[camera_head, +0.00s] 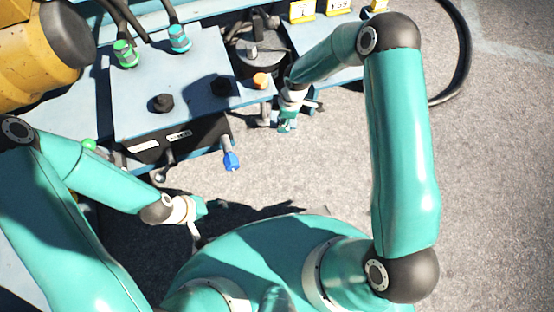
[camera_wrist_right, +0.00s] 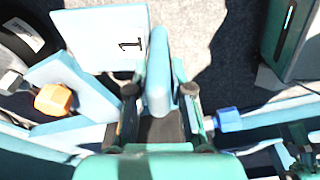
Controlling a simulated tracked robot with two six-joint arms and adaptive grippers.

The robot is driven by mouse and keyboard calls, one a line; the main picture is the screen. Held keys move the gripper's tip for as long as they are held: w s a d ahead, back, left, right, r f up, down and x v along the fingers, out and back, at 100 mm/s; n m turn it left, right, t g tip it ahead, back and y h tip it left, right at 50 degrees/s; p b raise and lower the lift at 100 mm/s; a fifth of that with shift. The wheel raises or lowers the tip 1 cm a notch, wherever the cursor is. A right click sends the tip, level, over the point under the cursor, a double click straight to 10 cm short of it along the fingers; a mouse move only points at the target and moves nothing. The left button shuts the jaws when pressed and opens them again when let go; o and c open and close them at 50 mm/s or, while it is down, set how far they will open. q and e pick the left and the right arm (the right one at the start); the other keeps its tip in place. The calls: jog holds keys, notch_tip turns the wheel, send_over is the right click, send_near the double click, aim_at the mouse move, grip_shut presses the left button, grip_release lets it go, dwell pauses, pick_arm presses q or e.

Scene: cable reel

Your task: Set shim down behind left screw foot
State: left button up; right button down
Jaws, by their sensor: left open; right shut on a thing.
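My right gripper (camera_head: 289,115) is low beside the machine's near right corner, close to an orange hex head (camera_head: 260,80). In the right wrist view its fingers (camera_wrist_right: 160,110) are shut on a narrow light-blue piece (camera_wrist_right: 158,70), seemingly the shim, which sticks out beyond them. In that view the orange head (camera_wrist_right: 53,98) is to the left and a blue head (camera_wrist_right: 228,118) to the right. The blue head (camera_head: 231,160) also shows at the machine's front in the head view. I cannot tell which one marks the left screw foot. My left gripper (camera_head: 200,212) is open and empty.
The light-blue machine top (camera_head: 190,75) carries black knobs and green and teal cable plugs. A pale plate marked 1 (camera_wrist_right: 105,38) lies ahead in the wrist view. Yellow labelled blocks (camera_head: 302,10) stand at the back.

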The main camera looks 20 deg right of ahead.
jog(key=shift+s+a+f+n+g+b, duration=0.1)
jog(key=shift+s+a+f+n+b, duration=0.9)
jog(key=shift+f, duration=3.8)
jog(key=shift+w+d+f+n+g+b, duration=0.1)
jog(key=shift+w+d+f+n+b, duration=0.25)
jog(key=shift+f+b, duration=3)
jog(key=shift+s+a+f+n+g, duration=0.15)
jog(key=shift+s+f+n, duration=0.4)
jog(key=shift+f, duration=5.65)
jog(key=shift+w, duration=0.1)
jog(key=shift+f, duration=0.1)
jog(key=c, duration=1.1)
grip_release()
jog(key=shift+o, duration=0.2)
